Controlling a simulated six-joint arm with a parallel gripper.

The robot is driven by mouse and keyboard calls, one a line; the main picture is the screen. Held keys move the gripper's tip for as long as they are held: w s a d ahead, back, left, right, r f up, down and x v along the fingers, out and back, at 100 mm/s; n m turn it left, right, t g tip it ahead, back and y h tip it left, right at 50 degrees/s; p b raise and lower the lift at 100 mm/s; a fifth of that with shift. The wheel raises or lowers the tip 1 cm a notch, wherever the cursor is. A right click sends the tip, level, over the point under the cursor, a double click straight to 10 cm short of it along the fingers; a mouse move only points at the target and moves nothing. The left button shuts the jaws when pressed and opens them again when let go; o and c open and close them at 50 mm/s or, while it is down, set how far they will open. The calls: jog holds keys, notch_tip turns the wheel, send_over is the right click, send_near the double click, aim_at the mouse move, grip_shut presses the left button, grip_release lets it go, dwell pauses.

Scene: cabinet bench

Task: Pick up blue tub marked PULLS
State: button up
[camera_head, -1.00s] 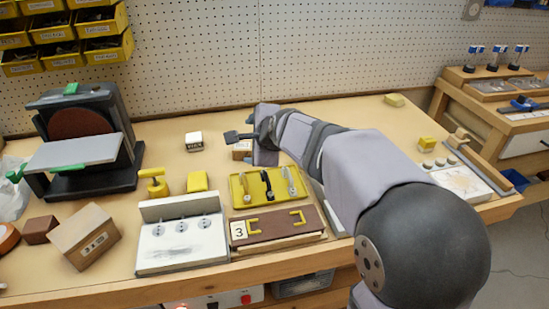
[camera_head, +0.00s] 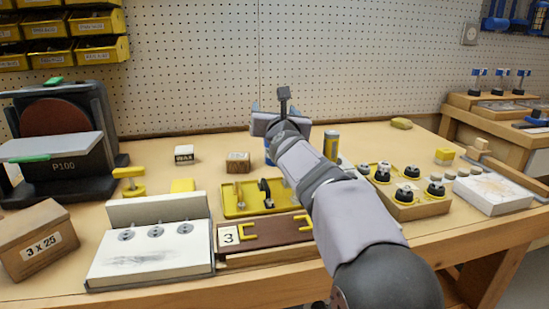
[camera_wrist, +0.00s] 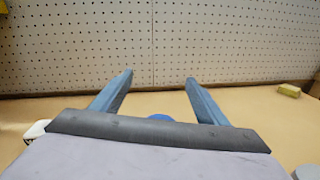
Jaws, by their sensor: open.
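A blue object (camera_head: 268,157) shows in the head view, mostly hidden behind my arm, below my gripper. A small blue curve (camera_wrist: 158,116) also shows in the wrist view, just beyond the dark edge of my gripper's body and between the finger bases. It may be the blue tub, but no PULLS marking is visible. My gripper (camera_head: 281,108) is raised over the back of the bench and points toward the pegboard. In the wrist view my gripper (camera_wrist: 159,77) has its two fingers wide apart with nothing between the tips.
A wooden block (camera_head: 238,162) and a yellow tray (camera_head: 232,207) lie left of my arm. A yellow-and-dark cylinder (camera_head: 331,146) and a box of black knobs (camera_head: 418,209) stand to its right. A sander (camera_head: 60,150) stands at far left. The back right bench is fairly clear.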

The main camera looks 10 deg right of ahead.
jog(key=shift+f+b, duration=1.15)
jog(key=shift+f, duration=0.25)
notch_tip(320, 180, down, 5)
jog(key=b, duration=0.3)
jog(key=shift+r+b, duration=0.2)
jog(key=shift+b, duration=0.15)
jog(key=shift+w+d+r+p, duration=0.1)
jog(key=shift+w+r+p, duration=0.15)
jog(key=shift+w+p, duration=0.5)
jog(key=shift+w, duration=0.75)
jog(key=shift+d, duration=0.1)
jog(key=c, duration=1.2)
